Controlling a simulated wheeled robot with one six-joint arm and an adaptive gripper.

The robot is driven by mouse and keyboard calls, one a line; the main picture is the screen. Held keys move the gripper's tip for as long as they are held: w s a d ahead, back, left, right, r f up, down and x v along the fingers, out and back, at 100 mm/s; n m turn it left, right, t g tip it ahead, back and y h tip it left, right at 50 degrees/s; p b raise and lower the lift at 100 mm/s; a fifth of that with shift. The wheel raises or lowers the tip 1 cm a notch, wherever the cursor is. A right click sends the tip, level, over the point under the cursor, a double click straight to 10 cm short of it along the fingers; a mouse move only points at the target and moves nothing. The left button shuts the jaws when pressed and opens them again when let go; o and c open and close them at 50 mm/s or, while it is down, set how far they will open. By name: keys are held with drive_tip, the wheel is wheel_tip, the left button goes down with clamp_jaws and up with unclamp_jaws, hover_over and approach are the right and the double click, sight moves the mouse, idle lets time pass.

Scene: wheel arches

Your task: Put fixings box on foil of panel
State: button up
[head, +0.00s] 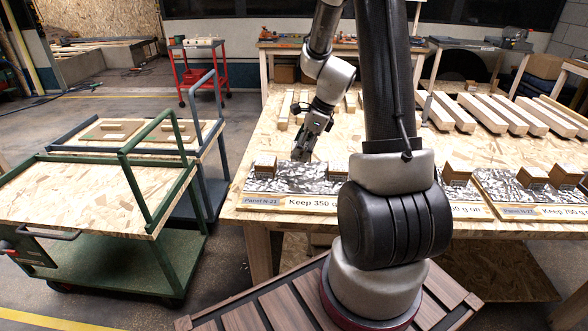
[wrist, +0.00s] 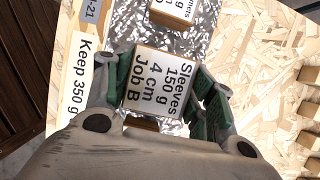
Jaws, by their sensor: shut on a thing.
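My gripper (wrist: 163,92) is shut on a fixings box (wrist: 160,82) labelled "Sleeves 150 g 4 cm Job B", with green finger pads on both sides. In the head view my gripper (head: 303,150) is over the foil (head: 290,181) of panel N-21; the held box is hard to make out there. The foil (wrist: 198,40) shows around the box in the wrist view; I cannot tell whether they touch. Another box (wrist: 170,14), its label cut off, stands on the foil. It appears left of my gripper in the head view (head: 265,166).
The panel's strip reads "Keep 350 g" (head: 310,203). More boxes (head: 458,172) stand on foil to the right. Wooden beams (head: 490,112) lie behind on the chipboard table (head: 255,140). A green cart (head: 85,205) stands left. My arm hides part of the panel.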

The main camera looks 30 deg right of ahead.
sight(297, 174)
wheel_tip(297, 174, down, 7)
drive_tip(key=shift+r, duration=0.2)
drive_tip(key=shift+f, duration=0.1)
drive_tip(key=o, duration=1.1)
